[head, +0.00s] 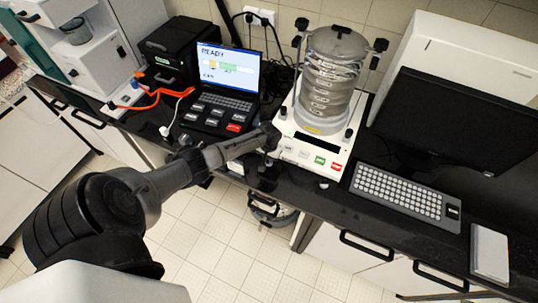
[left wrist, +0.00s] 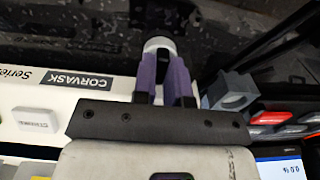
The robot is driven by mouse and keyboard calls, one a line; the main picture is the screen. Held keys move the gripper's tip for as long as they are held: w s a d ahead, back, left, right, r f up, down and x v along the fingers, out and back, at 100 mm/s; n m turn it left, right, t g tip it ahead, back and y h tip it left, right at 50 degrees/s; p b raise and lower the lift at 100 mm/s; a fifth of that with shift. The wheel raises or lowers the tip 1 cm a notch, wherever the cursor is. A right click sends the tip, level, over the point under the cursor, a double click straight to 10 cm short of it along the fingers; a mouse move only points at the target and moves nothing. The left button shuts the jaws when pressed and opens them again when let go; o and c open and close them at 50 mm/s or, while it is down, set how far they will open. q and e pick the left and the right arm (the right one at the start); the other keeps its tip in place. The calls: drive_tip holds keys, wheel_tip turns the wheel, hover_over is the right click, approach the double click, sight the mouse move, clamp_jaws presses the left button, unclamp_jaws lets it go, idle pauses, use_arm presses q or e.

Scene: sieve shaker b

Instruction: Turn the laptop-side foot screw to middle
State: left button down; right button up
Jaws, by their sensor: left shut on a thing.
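The sieve shaker (head: 325,85) stands on the dark bench, a stack of metal sieves on a white base (head: 296,150). My left gripper (head: 265,182) is low at the base's laptop-side front corner, partly hidden by my own arm in the head view. In the left wrist view its purple fingers (left wrist: 165,75) are shut on the laptop-side foot screw (left wrist: 158,45), a pale round piece showing at the fingertips. The screw's turn position cannot be read. The other front foot (head: 323,184) shows at the base's right corner. My right gripper is not in view.
The laptop (head: 228,75) stands left of the shaker, with a pad of black and red buttons (head: 235,127) before it. A keyboard (head: 405,192) and dark monitor (head: 455,120) are to the right. A grey block (left wrist: 230,90) sits close beside the fingers in the wrist view.

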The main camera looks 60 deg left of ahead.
use_arm(q)
drive_tip(key=c, duration=1.2)
unclamp_jaws()
drive_tip(key=shift+o, duration=0.2)
wheel_tip(320, 180, up, 14)
drive_tip(key=shift+p, duration=0.35)
drive_tip(key=shift+f, duration=0.1)
